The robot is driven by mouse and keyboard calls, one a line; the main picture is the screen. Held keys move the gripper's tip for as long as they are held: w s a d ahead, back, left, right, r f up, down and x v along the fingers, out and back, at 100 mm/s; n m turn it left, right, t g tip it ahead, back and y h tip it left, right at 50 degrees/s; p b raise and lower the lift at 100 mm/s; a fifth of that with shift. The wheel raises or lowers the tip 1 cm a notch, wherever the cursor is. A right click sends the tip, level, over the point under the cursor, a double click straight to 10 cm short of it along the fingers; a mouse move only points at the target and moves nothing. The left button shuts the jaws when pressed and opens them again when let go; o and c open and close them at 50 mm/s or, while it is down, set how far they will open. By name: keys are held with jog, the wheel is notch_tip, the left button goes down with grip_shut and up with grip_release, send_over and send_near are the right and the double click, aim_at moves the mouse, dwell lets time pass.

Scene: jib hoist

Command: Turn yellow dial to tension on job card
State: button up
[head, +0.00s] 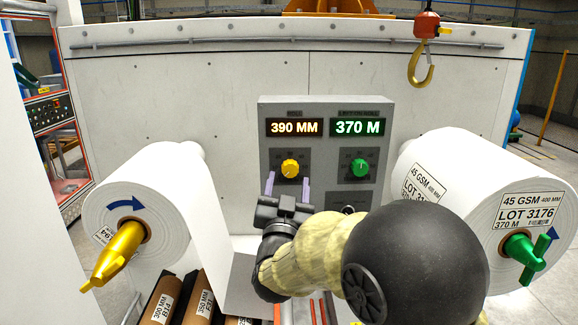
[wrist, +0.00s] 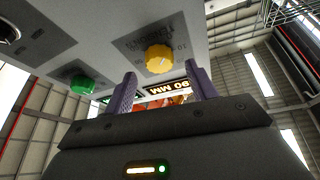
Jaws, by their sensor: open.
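The yellow dial (head: 290,168) is on the grey control panel (head: 327,107), below an amber display (head: 294,127) reading 390 MM. My gripper (head: 288,186) is open, its two purple fingers pointing up at the panel just below the dial. In the wrist view the yellow dial (wrist: 159,58) appears between and beyond the fingertips of my gripper (wrist: 161,76), with nothing held. Contact with the dial is not visible. The dial's pointer is too small to read. I cannot make out a job card in either view.
A green dial (head: 359,168) sits right of the yellow one, under a green display (head: 357,127) reading 370 M. White rolls stand left (head: 150,195) and right (head: 470,165); the right one's label reads LOT 3176, 370 M. A hoist hook (head: 421,68) hangs upper right.

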aim_at(290, 169)
jog(key=shift+p+x, duration=0.45)
jog(key=shift+x, duration=0.95)
jog(key=c, duration=1)
jog(key=shift+f, duration=0.1)
jog(key=shift+m+b, duration=0.4)
jog(key=shift+b, duration=0.3)
